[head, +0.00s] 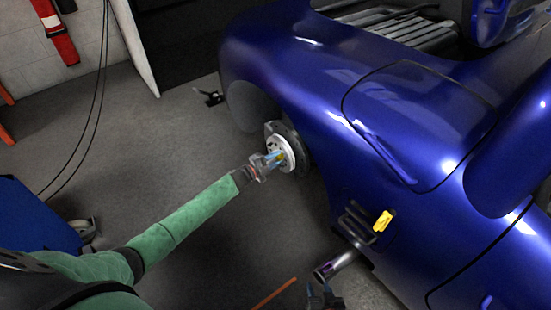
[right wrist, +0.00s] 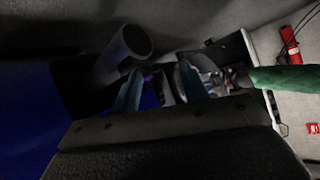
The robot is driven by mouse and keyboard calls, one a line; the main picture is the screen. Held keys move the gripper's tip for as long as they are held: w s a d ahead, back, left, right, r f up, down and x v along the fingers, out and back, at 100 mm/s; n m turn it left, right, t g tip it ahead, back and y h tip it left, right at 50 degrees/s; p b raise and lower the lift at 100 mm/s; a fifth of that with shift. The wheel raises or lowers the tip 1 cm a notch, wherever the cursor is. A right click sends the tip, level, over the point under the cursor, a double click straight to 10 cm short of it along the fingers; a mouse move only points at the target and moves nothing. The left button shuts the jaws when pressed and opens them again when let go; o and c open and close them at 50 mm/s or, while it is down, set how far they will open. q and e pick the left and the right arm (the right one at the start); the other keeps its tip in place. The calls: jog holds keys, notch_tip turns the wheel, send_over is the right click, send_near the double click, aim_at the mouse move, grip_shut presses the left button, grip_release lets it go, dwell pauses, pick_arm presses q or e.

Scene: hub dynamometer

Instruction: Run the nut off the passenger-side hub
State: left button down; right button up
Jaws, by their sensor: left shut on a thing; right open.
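The passenger-side hub (head: 287,146) is a pale metal disc in the blue car's open wheel arch. My left gripper (head: 276,157) is at the hub's centre, its blue fingers shut on a small yellowish piece that looks like the nut (head: 282,157). The fingers hide most of it, and I cannot tell whether it is still on the thread. My right gripper (head: 322,292) is low at the bottom edge of the head view, open and empty. In the right wrist view its two blue fingers (right wrist: 157,88) stand apart, with the hub area blurred and dark beyond.
The blue car (head: 400,120) fills the right side. A side exhaust pipe (head: 337,264) juts out near my right gripper. A yellow item (head: 382,220) is on the body by the side vent. A blue box (head: 38,215) stands at left.

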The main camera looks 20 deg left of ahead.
pick_arm(q)
jog(key=shift+s+n+p, duration=0.1)
jog(key=shift+n+p, duration=0.8)
jog(key=shift+n, duration=0.1)
jog(key=shift+f+n, duration=0.3)
jog(key=shift+s+a+r, duration=0.15)
jog(key=shift+s+a, duration=0.1)
jog(key=shift+s, duration=0.05)
jog(key=shift+p+v, duration=0.45)
jog(key=shift+v, duration=0.55)
jog(key=shift+p+v, duration=0.45)
jog(key=shift+v, duration=1.1)
pick_arm(e)
jog(key=s+f+g, duration=0.3)
jog(key=s+f, duration=0.1)
jog(key=s, duration=0.2)
jog(key=shift+s+d+h, duration=0.15)
jog(key=shift+d+h, duration=0.15)
jog(key=shift+d, duration=0.15)
jog(key=shift+d, duration=0.1)
